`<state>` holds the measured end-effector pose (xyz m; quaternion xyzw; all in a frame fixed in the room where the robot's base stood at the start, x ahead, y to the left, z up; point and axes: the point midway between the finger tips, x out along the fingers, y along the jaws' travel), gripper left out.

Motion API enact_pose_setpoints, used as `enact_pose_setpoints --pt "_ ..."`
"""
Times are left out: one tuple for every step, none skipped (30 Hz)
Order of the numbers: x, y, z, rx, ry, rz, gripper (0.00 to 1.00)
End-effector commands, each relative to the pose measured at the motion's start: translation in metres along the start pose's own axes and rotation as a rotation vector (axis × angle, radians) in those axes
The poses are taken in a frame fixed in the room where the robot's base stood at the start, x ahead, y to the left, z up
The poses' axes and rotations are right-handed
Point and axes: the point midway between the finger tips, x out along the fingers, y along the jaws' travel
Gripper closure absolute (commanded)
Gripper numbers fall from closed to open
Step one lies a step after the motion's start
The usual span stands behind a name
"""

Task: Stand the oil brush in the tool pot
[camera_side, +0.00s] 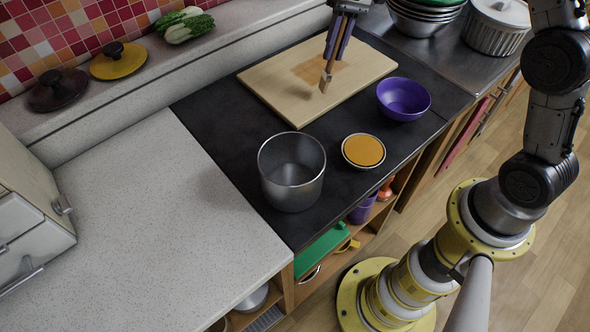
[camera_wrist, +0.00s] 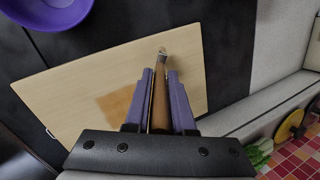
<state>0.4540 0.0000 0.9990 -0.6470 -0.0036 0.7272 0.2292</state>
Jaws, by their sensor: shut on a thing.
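My gripper (camera_side: 340,40) is shut on the oil brush (camera_side: 327,76), a wooden-handled tool that hangs down between the purple fingers. In the wrist view the brush (camera_wrist: 160,95) runs between the fingers of my gripper (camera_wrist: 160,78), with its end sticking out past the fingertips. It is held over the cutting board; whether its tip touches the board is hard to tell. The tool pot (camera_side: 291,173), a round grey metal pot, stands upright on the dark counter, nearer the camera and left of my gripper. It looks empty. It does not show in the wrist view.
A pale wooden cutting board (camera_side: 265,87) lies below my gripper. A purple bowl (camera_side: 404,99) and an orange-topped round dish (camera_side: 363,151) stand right of the pot. Stacked bowls (camera_side: 425,18) stand at the back. The pale counter (camera_side: 150,225) at left is clear.

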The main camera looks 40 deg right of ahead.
Motion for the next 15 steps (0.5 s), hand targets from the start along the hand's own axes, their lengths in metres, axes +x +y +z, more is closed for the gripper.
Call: enact_pose_setpoints --pt "-0.0001 -0.0001 -0.0001 0.000 0.000 0.000 1.00" --pt "-0.0001 -0.0001 -0.0001 0.000 0.000 0.000 1.00" --pt "-0.0001 -0.0001 -0.0001 0.000 0.000 0.000 1.00" --pt "-0.0001 -0.0001 -0.0001 0.000 0.000 0.000 1.00" --pt "-0.0001 -0.0002 -0.0001 0.000 0.000 0.000 1.00" --pt "-0.0001 -0.0002 -0.0002 0.000 0.000 0.000 1.00" --pt "-0.0001 -0.0002 -0.0002 0.000 0.000 0.000 1.00" --pt "-0.0001 -0.0002 -0.0001 0.000 0.000 0.000 1.00" --pt "-0.0001 -0.0002 -0.0001 0.000 0.001 0.001 1.00" --pt "-0.0001 -0.0003 -0.0001 -0.002 0.001 0.003 1.00" --pt "-0.0001 -0.0005 -0.0001 -0.005 0.003 0.008 1.00" --pt "-0.0001 -0.0008 0.0000 -0.016 0.005 0.019 1.00" --pt "0.0000 -0.0013 0.0005 -0.034 0.005 0.031 1.00" --pt "0.0000 -0.0009 0.0015 -0.061 0.001 0.045 1.00" --pt "-0.0002 0.0006 0.0030 -0.103 -0.006 0.062 1.00"
